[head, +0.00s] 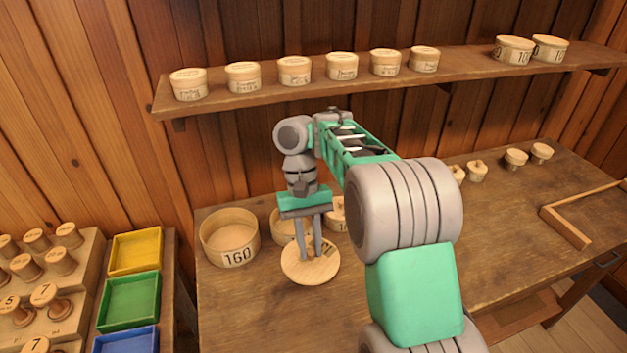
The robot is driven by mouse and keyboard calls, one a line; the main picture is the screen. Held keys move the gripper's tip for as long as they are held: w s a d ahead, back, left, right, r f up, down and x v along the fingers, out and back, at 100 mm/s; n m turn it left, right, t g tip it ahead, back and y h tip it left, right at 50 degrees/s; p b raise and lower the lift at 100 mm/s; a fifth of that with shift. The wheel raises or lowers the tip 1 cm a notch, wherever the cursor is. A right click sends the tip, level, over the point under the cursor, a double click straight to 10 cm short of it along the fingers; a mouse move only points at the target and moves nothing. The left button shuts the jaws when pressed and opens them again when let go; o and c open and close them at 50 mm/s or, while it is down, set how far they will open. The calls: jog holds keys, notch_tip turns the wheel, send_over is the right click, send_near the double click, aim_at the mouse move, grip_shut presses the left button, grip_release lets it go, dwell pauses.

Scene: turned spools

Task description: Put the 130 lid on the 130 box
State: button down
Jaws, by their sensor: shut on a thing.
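My gripper (312,248) points down and is shut on a round pale wooden lid (303,270), by the raised part at its middle. The lid is roughly level over the front left of the table; whether it touches the tabletop I cannot tell. Its marking is too small to read. Just behind it stands a round wooden box (281,228), partly covered by the lid and gripper, its label hidden. To its right another round wooden piece (337,213) shows the start of a number, the rest hidden by my arm. Which is the 130 box I cannot tell.
An open box marked 160 (230,240) stands to the left on the table (235,310). Small round pieces (516,158) stand at the back right, near a wooden frame (565,228). A wall shelf (270,98) holds several lidded boxes. Coloured trays (130,300) and a spool rack lie left.

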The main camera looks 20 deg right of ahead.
jog(key=shift+w+a+m+y, duration=0.2)
jog(key=shift+w+m+y, duration=0.15)
jog(key=shift+m, duration=0.35)
jog(key=shift+w+f+m+y+p, duration=0.1)
jog(key=shift+w+m+y+p, duration=0.15)
jog(key=shift+w+m+p, duration=0.35)
jog(key=w+m, duration=0.1)
jog(key=m+y+p, duration=0.1)
jog(key=m, duration=0.1)
jog(key=shift+w+a+t, duration=0.3)
jog(key=shift+w, duration=0.05)
jog(key=w+d+m+t+y+p, duration=0.2)
jog(key=w+m+t+p, duration=0.45)
jog(key=w+m, duration=1.1)
jog(key=shift+m, duration=0.55)
jog(key=f+b, duration=0.1)
jog(key=s+f+b, duration=0.1)
jog(key=f+b, duration=0.1)
jog(key=s+f+b, duration=0.1)
jog(key=f+b, duration=0.1)
jog(key=shift+d, duration=0.1)
jog(key=shift+p, duration=0.45)
